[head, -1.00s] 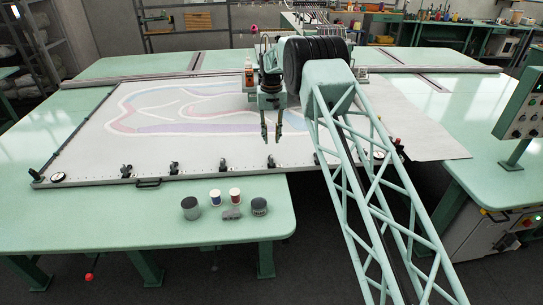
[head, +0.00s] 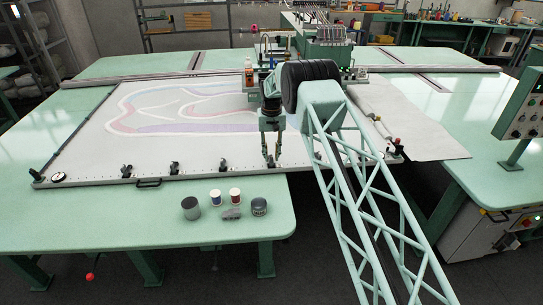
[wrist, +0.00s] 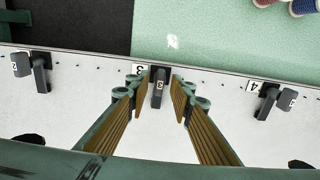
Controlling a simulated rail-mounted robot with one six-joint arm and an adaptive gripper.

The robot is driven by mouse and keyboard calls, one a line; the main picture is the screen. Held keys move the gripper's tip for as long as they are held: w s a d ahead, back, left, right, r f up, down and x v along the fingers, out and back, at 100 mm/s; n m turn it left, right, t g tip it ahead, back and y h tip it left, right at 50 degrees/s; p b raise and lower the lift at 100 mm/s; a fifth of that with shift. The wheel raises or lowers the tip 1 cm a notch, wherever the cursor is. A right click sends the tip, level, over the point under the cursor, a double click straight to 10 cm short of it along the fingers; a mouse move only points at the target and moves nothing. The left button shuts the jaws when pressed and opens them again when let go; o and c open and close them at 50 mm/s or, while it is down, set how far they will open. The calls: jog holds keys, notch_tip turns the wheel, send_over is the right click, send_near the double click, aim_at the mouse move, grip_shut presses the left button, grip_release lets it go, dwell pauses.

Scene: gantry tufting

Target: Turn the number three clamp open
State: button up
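The number three clamp (wrist: 158,92) is a small dark clamp on the frame's edge, with a white "3" plate (wrist: 138,69) beside it and a 3 on its lever. My gripper (wrist: 158,84) is open in the wrist view, with one tan-padded finger on each side of the lever. Gaps show on both sides, and no finger is clearly touching it. In the head view my gripper (head: 271,163) is low at the frame's front edge, and its fingers largely hide the clamp.
The number two clamp (wrist: 40,72) and number four clamp (wrist: 268,102) stand either side in the wrist view. In the head view, the white tufting frame (head: 90,150) has another clamp (head: 222,166) left of my gripper. Cups and tins (head: 190,207) stand on the green table in front.

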jog(key=shift+c, duration=0.7)
grip_shut()
jog(key=shift+n, duration=0.5)
jog(key=n+b, duration=0.2)
jog(key=n, duration=0.1)
jog(key=n+b, duration=0.1)
jog(key=n, duration=0.2)
jog(key=shift+n, duration=0.4)
jog(key=n+b, duration=0.1)
jog(key=n, duration=0.4)
jog(key=shift+n, duration=2.5)
